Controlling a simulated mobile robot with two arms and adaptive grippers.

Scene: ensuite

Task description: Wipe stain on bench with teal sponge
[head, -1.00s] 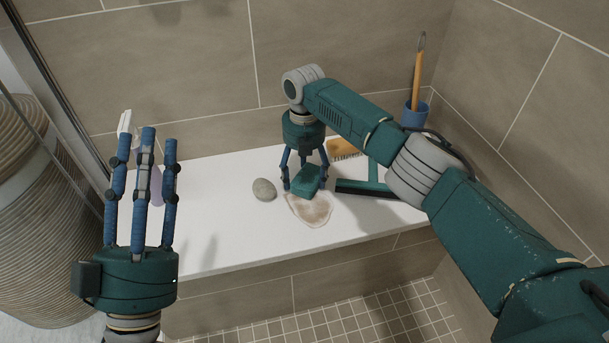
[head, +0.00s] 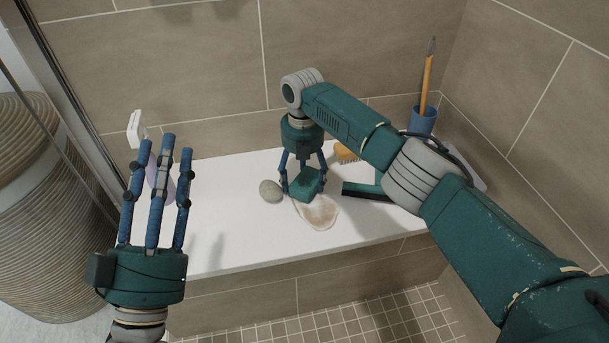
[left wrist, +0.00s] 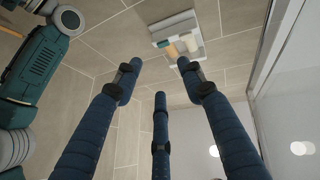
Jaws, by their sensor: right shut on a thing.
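The teal sponge (head: 307,184) is held between the fingers of my right gripper (head: 303,190), low over the bench (head: 240,228). It is at the upper left edge of the stain (head: 318,212), a pale brownish patch near the bench's front. The sponge covers part of the stain's edge; whether it presses on the surface I cannot tell. My left gripper (head: 160,145) is raised at the left with its fingers spread upward, open and empty. Its fingers also show in the left wrist view (left wrist: 160,95).
A grey stone (head: 270,191) lies just left of the sponge. A purple bottle (head: 153,178) is behind my left fingers. The bench's left front is clear.

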